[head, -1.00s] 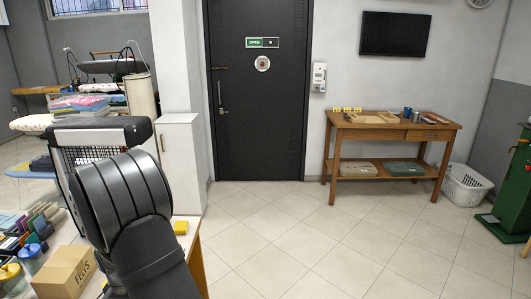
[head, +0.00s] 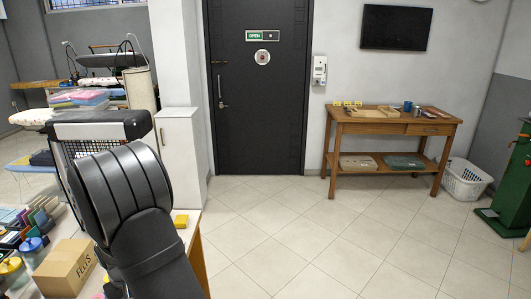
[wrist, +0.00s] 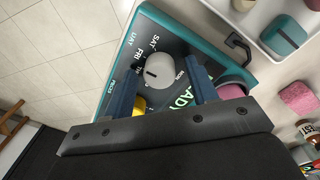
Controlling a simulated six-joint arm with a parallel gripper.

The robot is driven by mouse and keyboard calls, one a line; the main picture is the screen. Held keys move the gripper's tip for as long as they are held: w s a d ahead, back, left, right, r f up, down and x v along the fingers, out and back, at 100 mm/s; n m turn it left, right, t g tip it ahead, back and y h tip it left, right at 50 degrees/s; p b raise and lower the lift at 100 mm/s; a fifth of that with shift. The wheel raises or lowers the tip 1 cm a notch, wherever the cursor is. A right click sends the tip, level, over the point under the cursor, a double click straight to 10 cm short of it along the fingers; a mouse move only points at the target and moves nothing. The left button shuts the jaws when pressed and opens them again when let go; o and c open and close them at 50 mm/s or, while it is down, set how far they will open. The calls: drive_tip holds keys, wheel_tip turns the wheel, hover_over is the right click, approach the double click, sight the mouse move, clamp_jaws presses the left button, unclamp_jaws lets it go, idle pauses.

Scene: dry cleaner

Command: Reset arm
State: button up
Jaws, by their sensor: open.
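My gripper (wrist: 160,72) shows in the wrist view with its two blue fingers apart and nothing held between them. Beyond the fingers is a dark sign board (wrist: 110,92) with a teal rim, day names and a round grey knob (wrist: 159,70). I cannot tell whether the fingertips touch the board. In the head view my dark arm rises at the lower left in front of the table, and the gripper is hidden there.
A work table with a cardboard box (head: 65,268), jars and a yellow block (head: 181,221) is at the lower left. In the wrist view, a white tray (wrist: 262,45) and a pink block (wrist: 298,97) lie right of the board. The tiled floor (head: 300,235) is clear.

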drive_tip(key=n, duration=0.5)
idle(0.3)
drive_tip(key=shift+o, duration=0.2)
drive_tip(key=o, duration=1)
wheel_tip(320, 180, up, 28)
drive_tip(key=w+d+n+y, duration=0.2)
drive_tip(key=w+n+y, duration=0.15)
drive_tip(key=w, duration=1.25)
drive_tip(key=d+x, duration=0.2)
drive_tip(key=x, duration=1.3)
drive_tip(key=shift+f, duration=0.4)
drive_tip(key=shift+r+n, duration=0.1)
drive_tip(key=shift+n, duration=0.15)
